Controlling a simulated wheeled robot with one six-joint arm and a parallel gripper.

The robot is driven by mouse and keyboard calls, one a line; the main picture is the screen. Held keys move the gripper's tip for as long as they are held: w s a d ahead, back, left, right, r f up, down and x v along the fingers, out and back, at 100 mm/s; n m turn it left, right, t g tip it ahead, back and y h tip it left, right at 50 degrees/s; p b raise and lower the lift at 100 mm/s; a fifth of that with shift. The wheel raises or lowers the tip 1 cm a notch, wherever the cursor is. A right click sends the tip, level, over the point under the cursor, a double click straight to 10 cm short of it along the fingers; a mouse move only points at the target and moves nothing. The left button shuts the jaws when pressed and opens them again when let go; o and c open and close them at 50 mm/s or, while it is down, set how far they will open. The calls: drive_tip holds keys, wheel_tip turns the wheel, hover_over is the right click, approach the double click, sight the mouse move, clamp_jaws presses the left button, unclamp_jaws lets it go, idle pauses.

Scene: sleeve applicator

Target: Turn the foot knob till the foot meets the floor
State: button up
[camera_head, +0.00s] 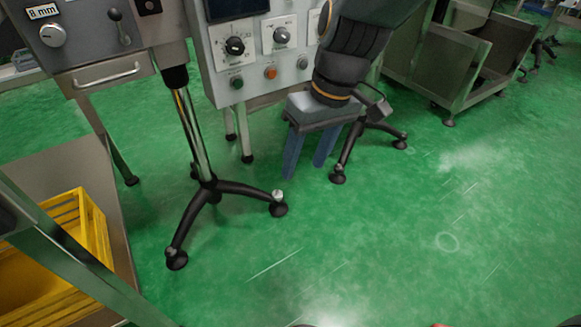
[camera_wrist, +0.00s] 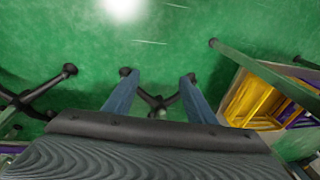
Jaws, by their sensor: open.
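A black three-legged stand with a chrome post (camera_head: 187,120) stands left of my gripper in the head view. Its right foot (camera_head: 278,209) carries a small silvery knob (camera_head: 278,195) on top. Whether that foot touches the floor cannot be told. My gripper (camera_head: 305,172) points down with two blue fingers apart and nothing between them, above and to the right of the knob. In the wrist view the fingers of my gripper (camera_wrist: 161,74) frame the stand's dark base (camera_wrist: 157,103). A dark foot (camera_wrist: 125,72) shows beside the left fingertip; its knob cannot be made out.
A grey control panel (camera_head: 255,84) stands behind. A second black stand (camera_head: 350,145) is just right of my gripper. A yellow crate (camera_head: 92,232) sits on a metal shelf (camera_head: 70,168) at left. A steel bin (camera_head: 440,64) is at back right. The green floor in front is clear.

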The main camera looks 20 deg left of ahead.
drive_tip(key=w+a+f+n+y+b, duration=0.1)
drive_tip(key=w+a+f+n+b, duration=0.1)
drive_tip(key=w+a+f, duration=0.4)
drive_tip(key=w+a+f+n+b, duration=0.1)
drive_tip(key=w+a+f+n, duration=0.2)
drive_tip(key=w+f, duration=0.6)
drive_tip(key=n+y+b, duration=0.1)
drive_tip(key=n+b, duration=0.3)
drive_tip(key=n, duration=0.1)
approach(277, 193)
drive_tip(key=b+x, duration=0.3)
drive_tip(key=x, duration=0.5)
drive_tip(key=shift+d+f+b, duration=0.1)
drive_tip(key=shift+f+b, duration=0.05)
drive_tip(key=shift+b, duration=0.15)
drive_tip(key=c, duration=1)
drive_tip(key=shift+m, duration=0.4)
drive_tip(key=shift+c, duration=0.2)
